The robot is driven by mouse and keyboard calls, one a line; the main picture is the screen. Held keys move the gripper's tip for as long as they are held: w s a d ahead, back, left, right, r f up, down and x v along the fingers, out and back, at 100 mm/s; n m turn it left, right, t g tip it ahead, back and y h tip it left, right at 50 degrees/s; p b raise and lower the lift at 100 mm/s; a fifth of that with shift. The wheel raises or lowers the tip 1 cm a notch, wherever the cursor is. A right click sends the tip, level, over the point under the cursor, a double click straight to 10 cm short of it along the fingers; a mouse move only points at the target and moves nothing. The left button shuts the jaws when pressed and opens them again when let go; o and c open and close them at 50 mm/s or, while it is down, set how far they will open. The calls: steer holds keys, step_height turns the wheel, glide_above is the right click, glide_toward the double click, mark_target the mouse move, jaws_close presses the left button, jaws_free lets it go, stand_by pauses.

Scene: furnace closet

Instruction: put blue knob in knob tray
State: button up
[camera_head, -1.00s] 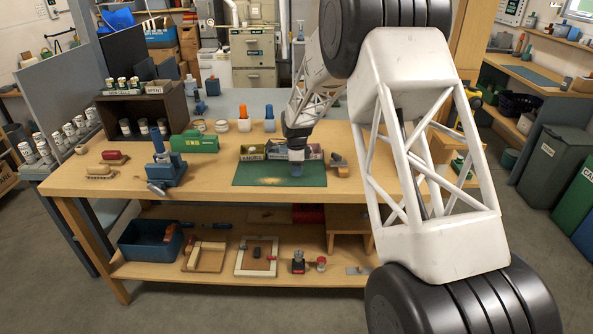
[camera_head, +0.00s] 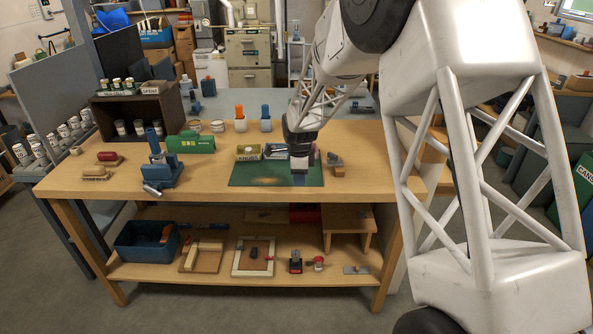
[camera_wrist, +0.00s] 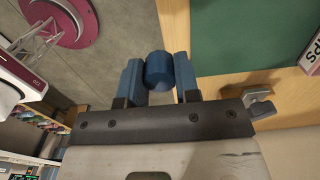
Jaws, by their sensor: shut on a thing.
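My gripper (camera_wrist: 158,84) is shut on the blue knob (camera_wrist: 158,67), a short dark-blue cylinder held between the two blue fingers in the wrist view. In the head view my gripper (camera_head: 300,178) is low over the right part of the green mat (camera_head: 248,177); the knob is too small to make out there. A small labelled tray (camera_head: 248,154) stands at the mat's back edge, with another labelled tray (camera_head: 275,151) to its right. The labels are too small to read, so I cannot tell which is the knob tray. My arm hides part of the area to the right.
A blue vise-like tool (camera_head: 161,172) and a green box (camera_head: 190,142) are left of the mat. Two bottles with orange (camera_head: 239,120) and blue (camera_head: 266,119) tops stand behind the trays. A small wood-and-metal tool (camera_head: 335,162) lies to the right. The front bench strip is clear.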

steer(key=shift+s+d+r, duration=0.1)
steer(key=shift+s+d, duration=0.1)
steer(key=shift+s, duration=0.7)
steer(key=shift+s+d+r, duration=0.1)
steer(key=shift+s+d, duration=0.1)
steer(key=shift+s, duration=0.7)
steer(key=shift+s+d, duration=0.2)
steer(key=shift+s, duration=0.7)
steer(key=shift+w+d+r, duration=0.1)
steer(key=w+d+r+n, duration=1.2)
steer(key=d+r+n, duration=0.2)
steer(key=d+n, duration=0.2)
steer(key=shift+w+d+r+n, duration=0.2)
steer(key=shift+w+n, duration=0.15)
steer(key=shift+n, duration=0.65)
steer(key=shift+a, duration=0.1)
